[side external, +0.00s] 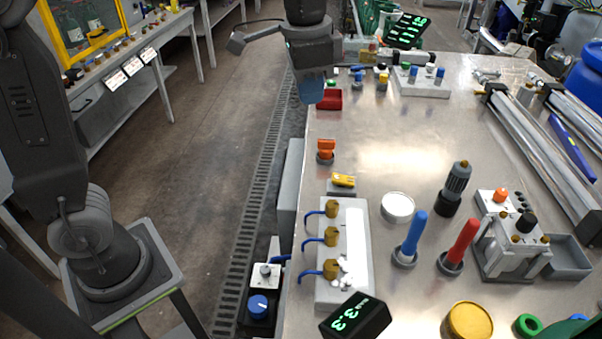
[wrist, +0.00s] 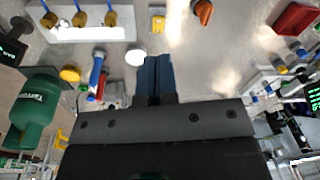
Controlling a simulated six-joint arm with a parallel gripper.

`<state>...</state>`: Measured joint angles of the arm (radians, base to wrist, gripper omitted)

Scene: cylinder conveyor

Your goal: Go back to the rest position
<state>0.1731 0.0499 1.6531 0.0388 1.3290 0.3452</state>
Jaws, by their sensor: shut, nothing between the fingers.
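My gripper (side external: 311,88) hangs at the top middle of the side external view, close to the table's left edge and beside a red bin (side external: 329,99). Its blue fingers point down. In the wrist view the two blue fingers of my gripper (wrist: 158,62) lie side by side, closed together with nothing between them. The metal table (side external: 375,130) lies beneath and to the right of the gripper. The gripper appears to be above the table top, apart from the objects on it.
An orange part (side external: 326,147) and a yellow part (side external: 343,180) stand along the table's left edge. A grey block with brass fittings (side external: 355,250), a blue-handled tool (side external: 414,236) and a red-handled tool (side external: 461,243) stand nearer. Conveyor rails (side external: 545,160) run along the right. The middle of the table is clear.

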